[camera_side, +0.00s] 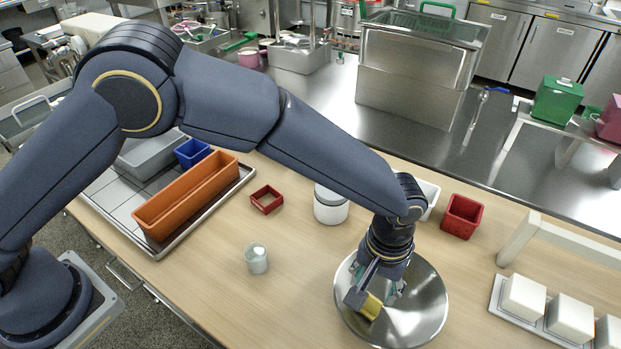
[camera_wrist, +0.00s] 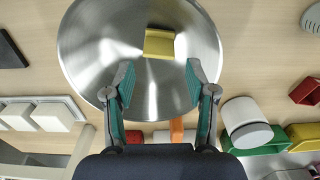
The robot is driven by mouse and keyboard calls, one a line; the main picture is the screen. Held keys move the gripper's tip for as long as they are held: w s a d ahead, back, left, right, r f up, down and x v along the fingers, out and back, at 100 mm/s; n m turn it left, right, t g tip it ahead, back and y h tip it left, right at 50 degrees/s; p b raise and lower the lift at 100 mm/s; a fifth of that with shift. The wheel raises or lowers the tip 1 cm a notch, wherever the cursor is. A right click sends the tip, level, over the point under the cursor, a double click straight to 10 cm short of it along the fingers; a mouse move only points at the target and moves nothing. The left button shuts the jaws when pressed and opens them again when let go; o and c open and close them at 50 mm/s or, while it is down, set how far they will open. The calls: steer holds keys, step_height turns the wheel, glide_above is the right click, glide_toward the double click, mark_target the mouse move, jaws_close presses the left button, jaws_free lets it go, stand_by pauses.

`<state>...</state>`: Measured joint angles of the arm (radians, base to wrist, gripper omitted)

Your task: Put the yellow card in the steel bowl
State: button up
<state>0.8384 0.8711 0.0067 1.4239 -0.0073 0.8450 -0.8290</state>
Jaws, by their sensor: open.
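The steel bowl (camera_side: 425,315) stands on the wooden table, and it fills the upper middle of the wrist view (camera_wrist: 90,50). The yellow card (camera_side: 371,306) lies inside the bowl; in the wrist view (camera_wrist: 159,43) it looks slightly bent or tilted against the metal. My gripper (camera_side: 377,290) is over the bowl, pointing down. Its two fingers are apart with nothing between them, as the wrist view (camera_wrist: 160,82) shows. The card is beyond the fingertips, apart from them in that view. In the side view the fingers partly cover the card.
A white jar (camera_side: 331,207) and a red bin (camera_side: 461,216) stand behind the bowl. A small cup (camera_side: 257,258) and a red square frame (camera_side: 266,199) are to the left. White blocks (camera_side: 570,317) sit on a tray at right. An orange bin (camera_side: 187,196) is far left.

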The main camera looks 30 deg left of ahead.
steer(key=w+a+r+t+h, duration=0.1)
steer(key=a+r+t, duration=0.1)
steer(key=a+r, duration=1.8)
steer(key=s+a+r+t, duration=0.1)
steer(key=s+a+r, duration=0.1)
steer(key=s+a, duration=0.5)
steer(key=s+a+r+t+y, duration=0.1)
steer(key=s+a+r+t, duration=0.1)
steer(key=s+a, duration=0.6)
steer(key=shift+a+r+t, duration=0.25)
steer(key=shift+a+t, duration=0.05)
steer(key=shift+a, duration=0.95)
steer(key=shift+o, duration=0.2)
steer(key=o, duration=0.3)
steer(key=shift+o, duration=0.2)
